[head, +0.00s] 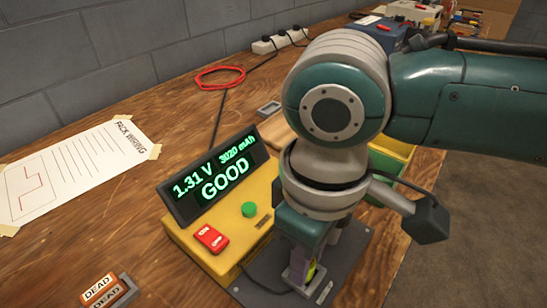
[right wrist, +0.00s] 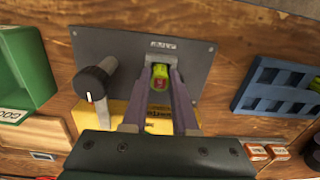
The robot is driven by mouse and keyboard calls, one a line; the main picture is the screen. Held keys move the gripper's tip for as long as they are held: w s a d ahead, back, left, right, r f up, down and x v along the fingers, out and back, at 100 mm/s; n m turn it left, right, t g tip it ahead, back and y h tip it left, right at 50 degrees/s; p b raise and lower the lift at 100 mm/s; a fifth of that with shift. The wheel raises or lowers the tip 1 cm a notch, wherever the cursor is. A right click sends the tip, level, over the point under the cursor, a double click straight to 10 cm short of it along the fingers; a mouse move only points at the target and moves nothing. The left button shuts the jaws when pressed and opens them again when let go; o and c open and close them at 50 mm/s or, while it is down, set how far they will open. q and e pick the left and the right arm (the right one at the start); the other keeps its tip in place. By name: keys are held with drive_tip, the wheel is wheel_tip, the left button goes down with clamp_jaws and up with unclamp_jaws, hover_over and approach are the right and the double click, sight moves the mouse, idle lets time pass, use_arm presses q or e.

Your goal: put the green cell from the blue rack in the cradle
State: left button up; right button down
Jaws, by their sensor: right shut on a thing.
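The green cell (head: 311,272) is between the fingertips of my right gripper (head: 302,266), low over a grey plate (head: 350,262) beside the yellow tester. In the right wrist view the green cell (right wrist: 160,72) shows end-on with a reddish part, and my right gripper (right wrist: 159,84) is shut on it. The cradle on the plate is mostly hidden by the fingers. I cannot tell whether the cell rests fully in it. The blue rack (right wrist: 262,104) shows at the right of the right wrist view, with several dark slots. My left gripper is not in view.
The yellow tester (head: 208,258) has a display (head: 212,176) reading 1.31 V, 3020 mAh, GOOD. A black-knobbed lever (right wrist: 93,82) stands on the plate beside the fingers. A green bin (right wrist: 28,68) is at left. DEAD cells (head: 99,290) lie at front left. A paper sheet (head: 70,170) lies flat.

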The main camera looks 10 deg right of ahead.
drive_tip(key=shift+f, duration=0.15)
drive_tip(key=c, duration=0.7)
unclamp_jaws()
drive_tip(key=shift+o, duration=0.5)
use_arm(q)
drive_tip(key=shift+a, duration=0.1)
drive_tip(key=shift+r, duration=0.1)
use_arm(e)
wheel_tip(320, 180, up, 4)
drive_tip(key=p, duration=0.5)
drive_tip(key=shift+r, duration=0.2)
wheel_tip(320, 180, up, 3)
drive_tip(key=p, duration=0.4)
drive_tip(key=shift+f, duration=0.15)
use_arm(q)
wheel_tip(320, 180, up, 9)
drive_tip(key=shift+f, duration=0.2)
